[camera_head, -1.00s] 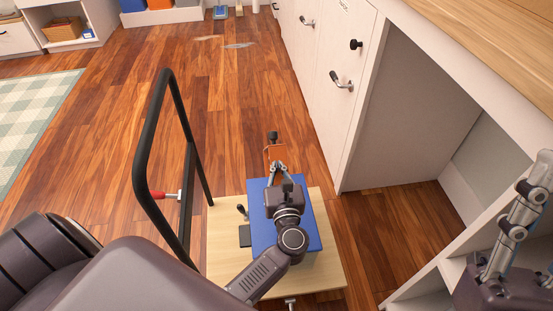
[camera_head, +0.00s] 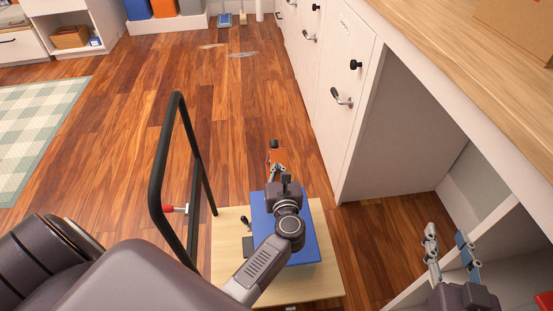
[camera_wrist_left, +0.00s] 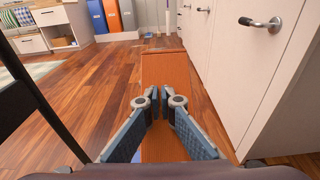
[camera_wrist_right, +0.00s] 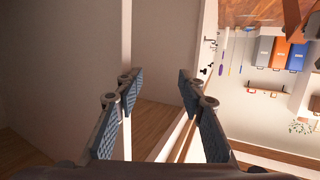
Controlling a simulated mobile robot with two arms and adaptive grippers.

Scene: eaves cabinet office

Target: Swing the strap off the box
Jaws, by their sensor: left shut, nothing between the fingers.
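The blue box (camera_head: 310,235) sits on a pale wooden deck. In the left wrist view the strap (camera_wrist_left: 164,75) runs away from me as a flat orange band.
The pale deck (camera_head: 325,285) carries a black upright handle frame (camera_head: 158,160) with a red knob (camera_head: 168,209). White cabinets (camera_head: 335,100) with lever handles stand close on the right. A wooden counter (camera_head: 470,50) lies above them. Open wooden floor (camera_head: 240,110) stretches ahead.

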